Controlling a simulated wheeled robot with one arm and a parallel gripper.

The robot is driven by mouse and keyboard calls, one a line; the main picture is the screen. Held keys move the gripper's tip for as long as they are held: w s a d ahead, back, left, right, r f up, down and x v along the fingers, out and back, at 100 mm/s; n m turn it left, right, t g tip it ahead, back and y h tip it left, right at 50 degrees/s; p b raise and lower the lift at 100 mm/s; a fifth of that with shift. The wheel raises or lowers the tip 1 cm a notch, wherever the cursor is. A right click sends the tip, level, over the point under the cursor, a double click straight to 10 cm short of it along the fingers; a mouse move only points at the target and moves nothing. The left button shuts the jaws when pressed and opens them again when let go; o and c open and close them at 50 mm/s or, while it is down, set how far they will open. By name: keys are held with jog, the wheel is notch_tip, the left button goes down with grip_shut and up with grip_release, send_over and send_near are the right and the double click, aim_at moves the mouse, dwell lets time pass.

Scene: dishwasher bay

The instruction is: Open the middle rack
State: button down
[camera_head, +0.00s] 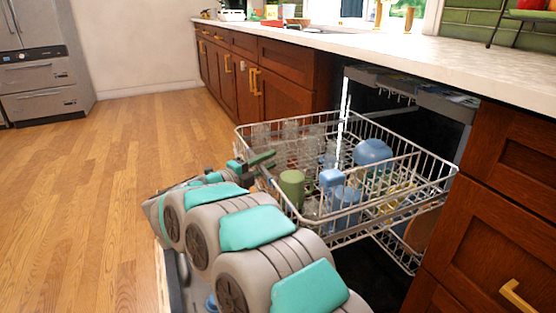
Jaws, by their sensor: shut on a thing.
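The middle rack (412,209) is a white wire basket. It stands far out of the dishwasher (395,105) on the right, over the lowered door. It holds clear glasses (290,145), a green cup (292,187), blue cups (346,198) and a blue bowl (372,152). My gripper (262,162) is at the rack's outer edge, on the left in the picture. It is shut on the rack's wire rim, though the exact contact is small and partly hidden by my arm.
An upper rack (425,92) sits inside the dishwasher under the counter (400,45). Part of a lower rack (400,252) shows below. Wooden cabinets (285,70) flank the bay. The wooden floor (110,150) to the left is clear, with a refrigerator (45,75) at the back.

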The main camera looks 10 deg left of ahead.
jog(key=shift+s+a+f, duration=0.1)
jog(key=shift+a, duration=0.1)
jog(key=c, duration=0.6)
grip_release()
jog(key=shift+c, duration=0.2)
jog(key=shift+v, duration=3.9)
jog(key=shift+s, duration=0.1)
